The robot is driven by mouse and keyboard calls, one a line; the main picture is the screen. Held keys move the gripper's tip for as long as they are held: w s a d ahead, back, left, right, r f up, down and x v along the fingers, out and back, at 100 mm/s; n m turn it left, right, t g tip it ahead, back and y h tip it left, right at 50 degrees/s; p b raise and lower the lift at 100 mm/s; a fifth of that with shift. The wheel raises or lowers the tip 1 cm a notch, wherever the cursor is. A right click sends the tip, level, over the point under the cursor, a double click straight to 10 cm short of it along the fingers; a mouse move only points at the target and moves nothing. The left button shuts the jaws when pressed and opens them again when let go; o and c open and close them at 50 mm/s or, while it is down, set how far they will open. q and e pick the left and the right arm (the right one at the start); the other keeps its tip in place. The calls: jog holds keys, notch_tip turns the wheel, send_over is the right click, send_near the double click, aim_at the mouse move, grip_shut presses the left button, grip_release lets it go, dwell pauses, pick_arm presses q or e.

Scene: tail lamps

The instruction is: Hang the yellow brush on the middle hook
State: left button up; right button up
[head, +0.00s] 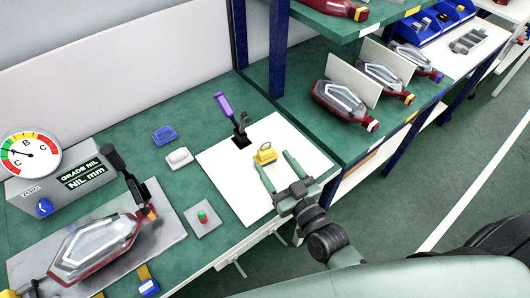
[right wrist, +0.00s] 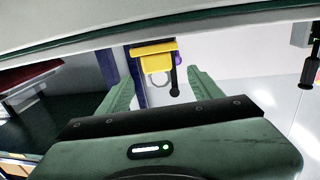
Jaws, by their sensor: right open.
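A small yellow block-like piece with a ring (head: 265,156), which I take as the yellow brush, is on the white mat (head: 228,170) on the green bench. My right gripper (head: 277,168) is open, with its two green fingers reaching toward the yellow piece. In the right wrist view the yellow piece (right wrist: 152,48) shows just beyond and between the open fingertips (right wrist: 156,72), with its ring hanging down in the picture. The fingers are not closed on it. I cannot make out a row of hooks for certain. My left gripper is not in view.
Blue (head: 164,135) and white (head: 179,158) blocks lie left of the mat. A green-red button (head: 202,216) is near the front. Tail lamps (head: 342,100) stand on the right-hand bench. Thin pale brackets (head: 238,268) show below the front edge.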

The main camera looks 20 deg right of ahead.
aim_at(268, 153)
jog(key=x, duration=0.3)
jog(key=shift+w+d+p, duration=0.1)
jog(key=shift+w+p, duration=0.05)
jog(key=shift+p, duration=0.15)
jog(key=shift+w, duration=0.7)
grip_shut()
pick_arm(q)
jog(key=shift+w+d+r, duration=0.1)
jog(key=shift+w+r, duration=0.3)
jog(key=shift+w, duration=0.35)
pick_arm(e)
jog(key=shift+r, duration=0.1)
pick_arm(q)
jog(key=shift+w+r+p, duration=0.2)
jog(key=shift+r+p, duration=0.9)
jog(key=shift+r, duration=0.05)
pick_arm(e)
notch_tip(268, 153, up, 20)
